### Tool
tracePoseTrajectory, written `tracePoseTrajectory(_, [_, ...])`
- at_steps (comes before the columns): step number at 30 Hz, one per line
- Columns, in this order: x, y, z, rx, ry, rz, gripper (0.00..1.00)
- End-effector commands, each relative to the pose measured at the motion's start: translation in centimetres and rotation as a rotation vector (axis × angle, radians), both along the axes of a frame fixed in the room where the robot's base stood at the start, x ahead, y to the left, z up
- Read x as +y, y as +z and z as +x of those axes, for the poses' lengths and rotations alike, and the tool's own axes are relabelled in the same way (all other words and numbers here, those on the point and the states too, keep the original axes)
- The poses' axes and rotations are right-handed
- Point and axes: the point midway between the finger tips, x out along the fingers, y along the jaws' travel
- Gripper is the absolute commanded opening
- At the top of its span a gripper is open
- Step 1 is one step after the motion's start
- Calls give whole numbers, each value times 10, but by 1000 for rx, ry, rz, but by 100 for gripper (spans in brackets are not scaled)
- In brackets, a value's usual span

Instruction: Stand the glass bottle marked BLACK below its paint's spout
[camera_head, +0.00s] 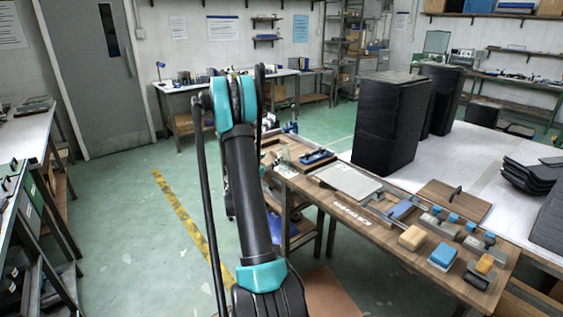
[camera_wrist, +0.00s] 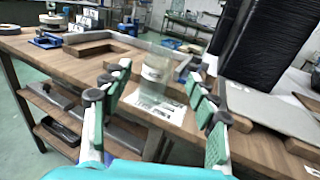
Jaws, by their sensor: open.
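A clear glass bottle (camera_wrist: 157,68) with a pale label stands upright on the wooden bench in the wrist view, just beyond and between my fingers. The wording on its label is too small to read. My gripper (camera_wrist: 158,88) is open, with one green-padded finger on each side of the picture and nothing clasped. In the head view my arm hides the gripper. A small greenish clear shape, perhaps the bottle (camera_head: 283,156), shows at the bench's left end. I cannot make out any paint spout in either view.
A printed white sheet (camera_wrist: 152,106) lies by the bottle. A grey panel (camera_wrist: 268,112) lies to the right. Tall black stacks (camera_head: 391,125) stand behind the bench (camera_head: 345,232); blocks crowd its right end.

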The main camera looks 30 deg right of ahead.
Motion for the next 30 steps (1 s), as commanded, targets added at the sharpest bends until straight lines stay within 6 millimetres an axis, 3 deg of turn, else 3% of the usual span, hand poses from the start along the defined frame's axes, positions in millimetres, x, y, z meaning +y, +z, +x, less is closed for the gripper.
tracePoseTrajectory(9, [-56, 0, 27, -1, -2, 2, 59])
tracePoseTrajectory(20, [-77, 1, 38, -2, 0, 2, 59])
tracePoseTrajectory(30, [-116, 3, 57, -2, -1, 2, 59])
